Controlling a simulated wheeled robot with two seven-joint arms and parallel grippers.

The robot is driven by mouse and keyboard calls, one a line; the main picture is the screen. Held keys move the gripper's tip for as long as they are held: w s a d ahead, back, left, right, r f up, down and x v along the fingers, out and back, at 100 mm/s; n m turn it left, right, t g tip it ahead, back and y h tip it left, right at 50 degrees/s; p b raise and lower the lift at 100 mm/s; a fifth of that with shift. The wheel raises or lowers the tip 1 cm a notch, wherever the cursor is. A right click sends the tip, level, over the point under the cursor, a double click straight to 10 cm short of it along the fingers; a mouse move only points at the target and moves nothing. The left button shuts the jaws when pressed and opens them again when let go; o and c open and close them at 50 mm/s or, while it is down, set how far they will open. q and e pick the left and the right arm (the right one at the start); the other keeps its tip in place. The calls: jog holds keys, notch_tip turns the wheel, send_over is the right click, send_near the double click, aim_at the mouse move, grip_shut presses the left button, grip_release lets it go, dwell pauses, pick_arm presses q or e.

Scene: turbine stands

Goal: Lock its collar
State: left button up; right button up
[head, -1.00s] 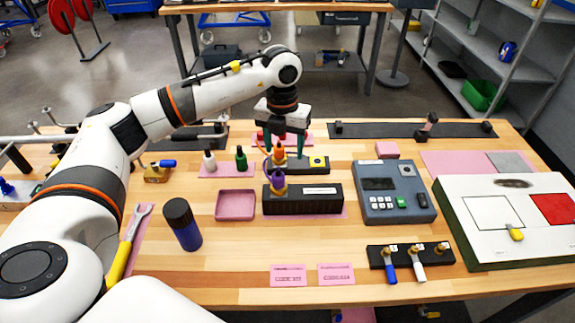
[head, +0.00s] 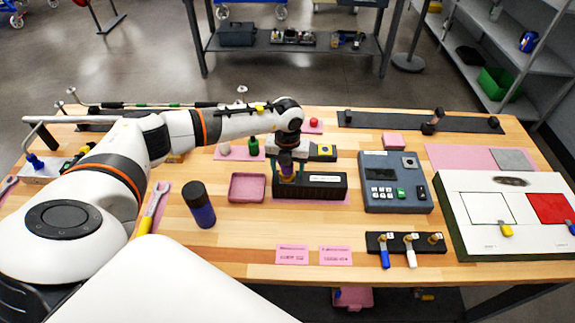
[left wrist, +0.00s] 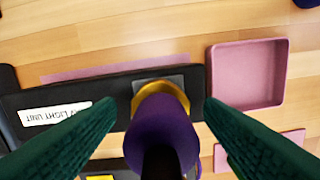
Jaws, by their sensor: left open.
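A purple piece (left wrist: 165,125) stands upright in a gold collar (left wrist: 160,90) on a long black light unit (head: 325,187). In the head view my gripper mostly covers the purple piece (head: 286,172). My left gripper (head: 287,180) is over the left end of this unit, pointing down. In the left wrist view its green fingers (left wrist: 160,104) are open, one on each side of the purple piece, with gaps to both sides. Whether the collar is locked cannot be told. My right gripper is not in view.
A pink tray (head: 248,187) lies just left of the unit. A grey keypad box (head: 395,182) stands to its right, and a second black unit with a yellow square (head: 322,151) behind it. A dark bottle (head: 199,205) stands at the left.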

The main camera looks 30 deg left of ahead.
pick_arm(q)
jog(key=shift+f, duration=0.35)
jog(key=c, duration=1)
jog(key=shift+f+m+b, duration=0.1)
jog(key=shift+m+b, duration=0.3)
jog(key=shift+b, duration=0.1)
jog(key=shift+m+b, duration=0.9)
jog(key=shift+b, duration=0.1)
jog(key=shift+m+b, duration=1.2)
jog(key=shift+m, duration=0.5)
